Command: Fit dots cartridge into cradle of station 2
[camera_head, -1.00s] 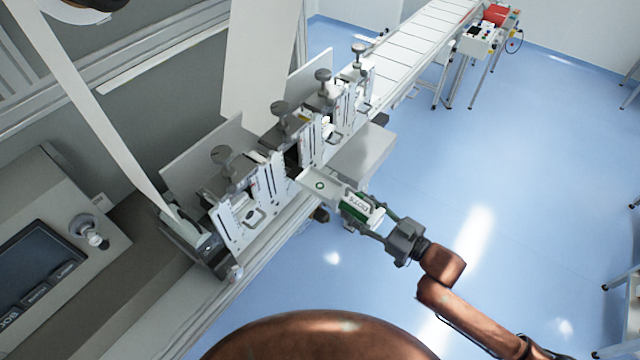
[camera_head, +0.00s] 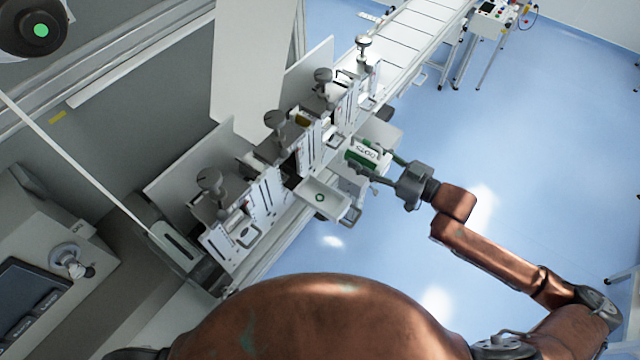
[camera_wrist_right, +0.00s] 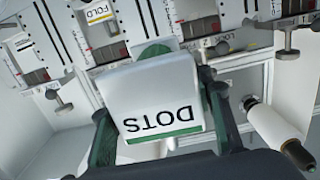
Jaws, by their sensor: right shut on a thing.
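The dots cartridge (camera_head: 368,153) is a white block with a green edge and the word DOTS. My right gripper (camera_head: 376,163) is shut on it, one finger on each side. It is held beside the row of stations, near a pale flat shelf (camera_head: 382,131). In the right wrist view the cartridge (camera_wrist_right: 163,100) fills the middle, its lettering upside down, between the green-grey fingers. A white tray-like cradle with a green ring (camera_head: 330,205) sticks out from the stations, with nothing on it. I cannot read which station it belongs to. My left gripper is out of view.
Upright white station plates with grey knobs (camera_head: 275,119) line the machine. A conveyor (camera_head: 420,28) runs off at the back. Blue floor to the right is free.

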